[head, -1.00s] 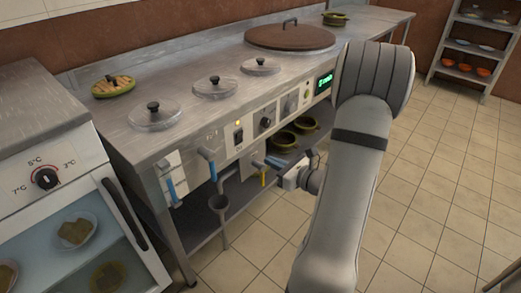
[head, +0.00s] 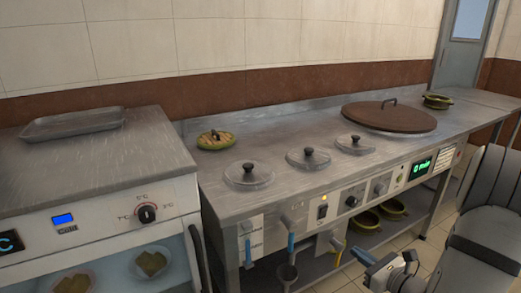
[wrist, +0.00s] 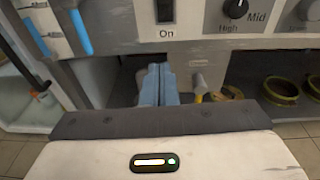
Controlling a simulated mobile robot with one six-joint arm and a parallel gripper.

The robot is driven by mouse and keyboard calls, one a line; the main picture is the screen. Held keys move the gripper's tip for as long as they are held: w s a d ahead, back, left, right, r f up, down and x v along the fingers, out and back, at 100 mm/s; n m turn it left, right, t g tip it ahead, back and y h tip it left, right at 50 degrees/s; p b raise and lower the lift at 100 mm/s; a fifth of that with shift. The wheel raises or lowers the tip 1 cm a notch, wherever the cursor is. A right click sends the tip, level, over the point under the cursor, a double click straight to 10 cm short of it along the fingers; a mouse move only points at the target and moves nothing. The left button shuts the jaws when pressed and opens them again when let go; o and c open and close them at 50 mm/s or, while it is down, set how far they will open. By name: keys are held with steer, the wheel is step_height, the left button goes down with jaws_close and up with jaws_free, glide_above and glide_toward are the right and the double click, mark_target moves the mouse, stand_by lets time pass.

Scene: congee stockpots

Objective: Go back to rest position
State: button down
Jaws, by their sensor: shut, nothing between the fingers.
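My gripper (wrist: 155,84) shows in the wrist view with its two blue fingers together and nothing between them. It is in front of the stove's control panel (wrist: 200,45), just below the "On" switch (wrist: 165,10). In the head view my gripper (head: 365,258) is at the lower right, in front of the steel counter and below its panel. My grey arm fills the lower right corner there.
The steel counter (head: 290,172) carries glass lids (head: 249,176) with black knobs, a large brown lid (head: 389,115) and a dish (head: 215,140). Green pots (head: 365,220) stand on its lower shelf. A fridge (head: 145,214) with a tray (head: 73,123) on top is at left.

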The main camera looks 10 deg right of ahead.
steer(key=s+a+r+n+g+y+p, duration=0.1)
steer(key=s+a+r+n+g+p, duration=0.3)
steer(key=a+r, duration=0.3)
steer(key=s+a+r+n+g+y+p, duration=0.1)
steer(key=a+r+n+g+y+p, duration=0.1)
steer(key=a+r+n+g+p, duration=0.35)
steer(key=s+a+r+n+g+y+p, duration=0.1)
steer(key=s+a+r+n+g+p, duration=0.2)
steer(key=a+r+n+p, duration=0.35)
steer(key=s+r+n+h+p, duration=0.3)
steer(key=r+n+h+p, duration=0.2)
steer(key=r, duration=0.6)
steer(key=s+r+n+h+p, duration=0.3)
steer(key=r+n+h+p, duration=0.2)
steer(key=r+n+p, duration=0.4)
step_height(320, 180, up, 2)
steer(key=shift+s+a+r+n+p, duration=0.25)
steer(key=shift+s+n+p, duration=0.1)
steer(key=shift+n, duration=0.45)
